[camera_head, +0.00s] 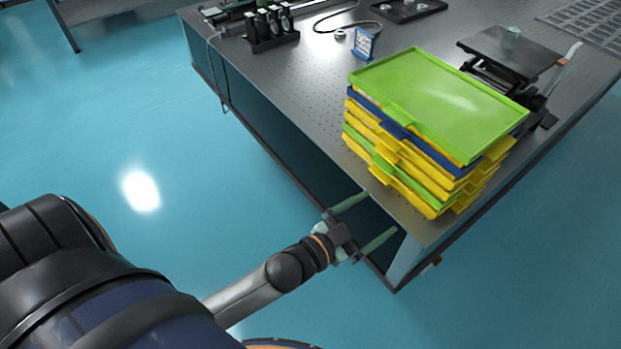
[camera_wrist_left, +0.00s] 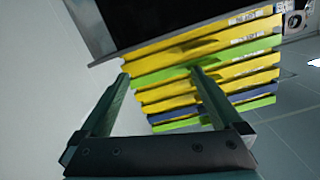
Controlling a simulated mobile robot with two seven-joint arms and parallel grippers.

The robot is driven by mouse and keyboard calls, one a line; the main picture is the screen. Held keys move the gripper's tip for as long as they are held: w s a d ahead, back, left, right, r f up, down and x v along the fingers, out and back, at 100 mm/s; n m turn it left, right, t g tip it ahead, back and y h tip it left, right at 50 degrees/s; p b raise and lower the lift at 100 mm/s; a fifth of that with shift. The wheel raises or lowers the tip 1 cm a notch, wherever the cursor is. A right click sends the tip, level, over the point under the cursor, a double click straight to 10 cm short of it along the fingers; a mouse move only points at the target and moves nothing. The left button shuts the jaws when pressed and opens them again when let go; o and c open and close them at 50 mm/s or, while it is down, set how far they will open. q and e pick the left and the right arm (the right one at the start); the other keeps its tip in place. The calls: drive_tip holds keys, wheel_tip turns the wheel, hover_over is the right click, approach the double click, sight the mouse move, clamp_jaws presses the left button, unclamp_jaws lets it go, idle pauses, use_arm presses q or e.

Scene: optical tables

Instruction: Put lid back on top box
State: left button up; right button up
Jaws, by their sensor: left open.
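A stack of flat boxes stands at the near corner of the optical table (camera_head: 300,105). A flat bright-green lid or tray (camera_head: 445,105) with a raised rim covers the top of the stack. Below it are yellow, blue and green layers, such as a blue box (camera_head: 428,150). My left gripper (camera_head: 380,213) is open and empty, just off the table's near edge and lower left of the stack. The left wrist view shows the stack (camera_wrist_left: 205,75) upside down, beyond the open fingers (camera_wrist_left: 160,72), with no contact clear. My right gripper is not in view.
Black optic mounts (camera_head: 270,28) and a small blue-framed item (camera_head: 364,44) are farther back. The tabletop left of the stack is clear, as is the blue floor.

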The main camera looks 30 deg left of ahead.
use_arm(q)
drive_tip(key=s+a+f+n+g+y, duration=0.1)
drive_tip(key=s+a+f+n+g, duration=0.1)
drive_tip(key=s+f, duration=0.5)
drive_tip(key=s+a+f+n+g+y, duration=0.2)
drive_tip(key=s+f+g, duration=0.2)
drive_tip(key=s+f, duration=0.4)
drive_tip(key=shift+s+a+f+n+g+y, duration=0.15)
drive_tip(key=shift+a+f+n+g+y, duration=0.2)
drive_tip(key=shift+f+n, duration=0.1)
